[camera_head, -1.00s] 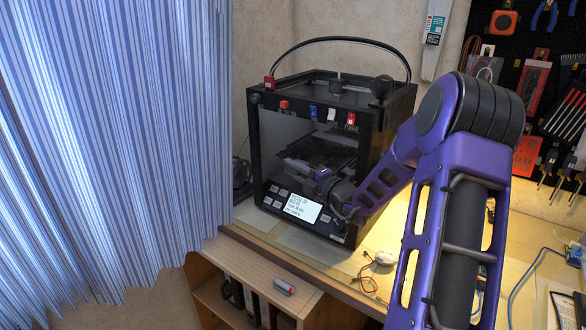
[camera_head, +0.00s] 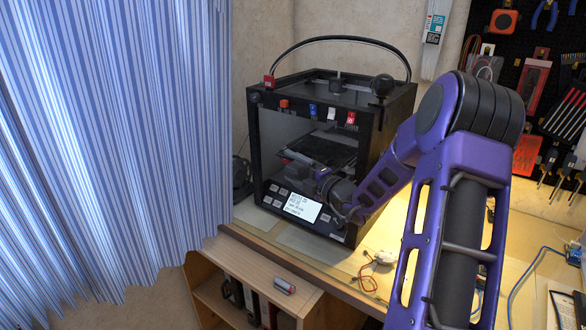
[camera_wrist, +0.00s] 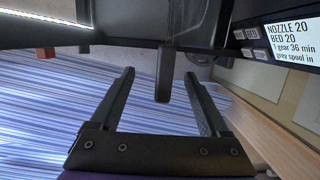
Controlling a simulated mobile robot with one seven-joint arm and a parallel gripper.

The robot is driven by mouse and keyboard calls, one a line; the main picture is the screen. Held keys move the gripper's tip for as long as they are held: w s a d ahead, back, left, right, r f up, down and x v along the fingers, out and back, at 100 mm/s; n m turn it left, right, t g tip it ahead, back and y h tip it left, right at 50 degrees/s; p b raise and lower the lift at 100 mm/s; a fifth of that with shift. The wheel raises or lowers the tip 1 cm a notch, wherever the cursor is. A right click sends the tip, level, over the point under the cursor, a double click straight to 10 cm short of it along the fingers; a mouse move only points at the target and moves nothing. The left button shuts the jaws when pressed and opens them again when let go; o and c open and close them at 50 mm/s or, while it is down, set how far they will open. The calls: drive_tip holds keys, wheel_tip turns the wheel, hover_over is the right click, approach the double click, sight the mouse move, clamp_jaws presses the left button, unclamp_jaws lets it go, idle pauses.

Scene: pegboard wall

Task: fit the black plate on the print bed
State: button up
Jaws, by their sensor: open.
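The black plate (camera_head: 328,152) lies flat inside the open front of the black printer (camera_head: 375,135), at bed height. The print bed beneath it is hard to tell apart, so I cannot see whether the plate is seated. My gripper (camera_head: 298,160) is at the printer's front opening, at the near side of the plate. In the wrist view my gripper (camera_wrist: 159,74) is open, with a dark tab (camera_wrist: 164,76) between its fingertips and gaps on both sides. The tab looks like part of the plate's front edge, but I cannot be sure.
The printer's lit display (camera_head: 302,206) is just below my gripper. A striped curtain (camera_head: 120,140) hangs to the left. A small white part with wires (camera_head: 381,259) lies on the bench, and a small cylinder (camera_head: 285,286) lies on the shelf top in front.

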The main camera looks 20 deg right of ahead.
drive_tip(key=shift+o, duration=1.2)
wheel_tip(320, 180, down, 2)
drive_tip(key=shift+f+b, duration=0.25)
drive_tip(key=shift+b, duration=0.25)
drive_tip(key=s+a+p, duration=0.1)
drive_tip(key=s+a, duration=0.4)
drive_tip(key=a, duration=0.2)
drive_tip(key=shift+a, duration=0.3)
idle(0.5)
clamp_jaws()
idle(0.5)
